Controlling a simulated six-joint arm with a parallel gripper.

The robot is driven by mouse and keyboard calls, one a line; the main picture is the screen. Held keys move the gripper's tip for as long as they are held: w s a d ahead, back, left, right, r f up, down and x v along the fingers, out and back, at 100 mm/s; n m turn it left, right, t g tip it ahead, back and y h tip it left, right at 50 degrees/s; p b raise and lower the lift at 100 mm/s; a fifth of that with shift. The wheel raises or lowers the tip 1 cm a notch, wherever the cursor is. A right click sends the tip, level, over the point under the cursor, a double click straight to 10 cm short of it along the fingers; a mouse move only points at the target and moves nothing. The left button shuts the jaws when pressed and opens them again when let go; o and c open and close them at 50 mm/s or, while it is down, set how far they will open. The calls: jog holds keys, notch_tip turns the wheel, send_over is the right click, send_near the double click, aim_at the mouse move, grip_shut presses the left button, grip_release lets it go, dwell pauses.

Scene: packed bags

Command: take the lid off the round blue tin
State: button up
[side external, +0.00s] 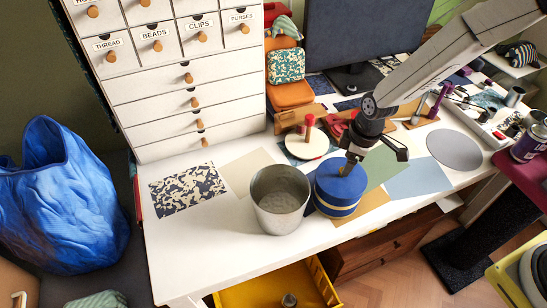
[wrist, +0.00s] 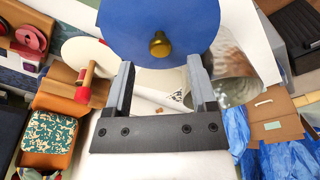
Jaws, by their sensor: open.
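The round blue tin (side external: 338,198) with a cream band stands upright on the white table. Its blue lid (side external: 325,176) sits on top, with a small brass knob in the middle. In the wrist view the lid (wrist: 190,22) fills the top and the brass knob (wrist: 159,46) shows just past my fingertips, between their lines. My gripper (side external: 353,158) is just above the lid, at the knob, in the side view. In the wrist view my gripper (wrist: 161,63) has its fingers wide apart, with nothing held. Whether either finger touches the lid cannot be told.
A grey metal pot (side external: 280,205) stands close against the tin's left. A white disc with a red-topped peg (side external: 307,143) is behind. Flat coloured sheets (side external: 418,177) lie to the right. A drawer cabinet (side external: 180,90) is at back left; the table's front edge is near.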

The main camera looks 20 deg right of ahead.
jog(key=shift+w+a+f, duration=0.1)
jog(key=shift+f, duration=0.7)
jog(key=shift+w+a+f, duration=0.1)
jog(key=shift+f, duration=0.7)
grip_shut()
